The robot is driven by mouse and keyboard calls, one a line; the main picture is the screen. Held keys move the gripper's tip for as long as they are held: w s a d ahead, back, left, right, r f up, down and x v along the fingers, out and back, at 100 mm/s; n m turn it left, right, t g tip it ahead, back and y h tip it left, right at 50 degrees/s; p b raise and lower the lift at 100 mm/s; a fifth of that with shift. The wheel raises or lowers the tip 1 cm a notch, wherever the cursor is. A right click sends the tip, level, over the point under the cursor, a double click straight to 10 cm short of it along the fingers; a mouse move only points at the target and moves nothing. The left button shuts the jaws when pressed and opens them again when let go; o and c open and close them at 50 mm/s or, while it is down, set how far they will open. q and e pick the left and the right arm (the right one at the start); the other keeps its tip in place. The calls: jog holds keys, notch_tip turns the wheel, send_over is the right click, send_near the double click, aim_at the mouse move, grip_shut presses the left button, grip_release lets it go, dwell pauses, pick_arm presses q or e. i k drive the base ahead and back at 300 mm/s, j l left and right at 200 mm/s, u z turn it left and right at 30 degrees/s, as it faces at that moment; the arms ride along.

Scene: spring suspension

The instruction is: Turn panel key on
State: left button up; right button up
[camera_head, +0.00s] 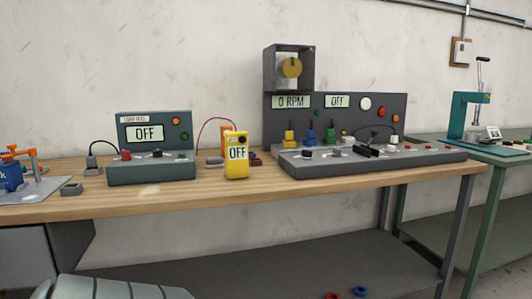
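A large grey control panel (350,112) stands on the right part of the wooden bench. Its displays read "0 RPM" (291,102) and "OFF" (337,101). Its sloped base (300,165) carries a black handle (367,151), dark knobs and several coloured buttons. A smaller dark green panel (150,165) on the left also reads "OFF" (145,133). A yellow handheld meter (237,168) between them reads "OFF" too. I cannot pick out the key with certainty at this size.
The wooden bench (215,190) has a bare strip along its front. An orange and blue device (20,170) stands at the far left. A green table (490,152) with a teal press (463,112) is on the right. Red and blue rings (360,291) lie on the lower shelf.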

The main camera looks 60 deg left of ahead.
aim_at(307, 155)
jog(key=u, duration=1.65)
jog(key=i+l, duration=0.15)
jog(key=l, duration=0.2)
jog(key=i+l, duration=0.15)
jog(key=l, duration=0.2)
jog(key=i+l, duration=0.15)
jog(key=l, duration=0.25)
